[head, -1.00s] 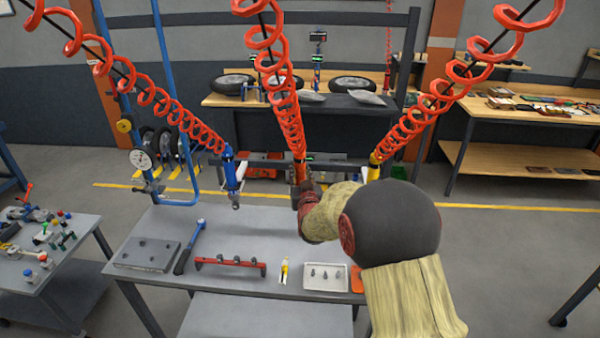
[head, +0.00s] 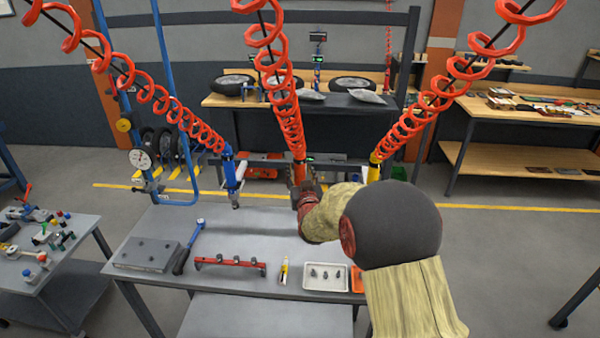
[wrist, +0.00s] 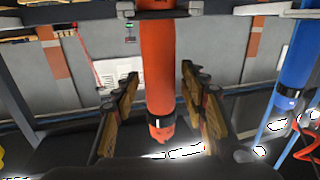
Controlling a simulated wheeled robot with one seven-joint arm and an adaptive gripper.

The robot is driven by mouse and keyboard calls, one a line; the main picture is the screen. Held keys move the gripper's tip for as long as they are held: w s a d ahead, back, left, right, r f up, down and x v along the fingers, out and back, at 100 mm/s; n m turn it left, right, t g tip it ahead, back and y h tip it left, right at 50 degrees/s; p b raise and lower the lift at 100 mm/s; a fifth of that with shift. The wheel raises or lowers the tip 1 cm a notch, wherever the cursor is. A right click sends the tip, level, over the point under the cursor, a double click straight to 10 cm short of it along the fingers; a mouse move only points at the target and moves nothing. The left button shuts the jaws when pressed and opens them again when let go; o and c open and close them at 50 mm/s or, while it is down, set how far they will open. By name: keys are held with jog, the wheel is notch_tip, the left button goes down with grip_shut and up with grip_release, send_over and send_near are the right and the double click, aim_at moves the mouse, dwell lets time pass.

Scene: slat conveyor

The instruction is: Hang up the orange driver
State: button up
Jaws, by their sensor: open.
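The orange driver (head: 299,173) hangs upright at the lower end of the middle red coil. In the wrist view the orange driver (wrist: 160,70) passes between two grey bracket pieces on a rail (wrist: 220,10) at the top. My gripper (wrist: 160,112) is open, with one finger on each side of the driver's lower part and a visible gap to both. In the head view my gripper (head: 306,192) is just below the orange driver, and my arm hides part of this area.
A blue driver (head: 230,172) hangs to the left and a yellow one (head: 374,168) to the right, each on a red coil. The table (head: 230,220) below holds a red rack (head: 230,263), a white tray (head: 325,286) and a torque wrench (head: 188,248). Its back middle is clear.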

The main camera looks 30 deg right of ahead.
jog(key=shift+f, duration=0.15)
jog(key=v, duration=1.2)
dwell(0.4)
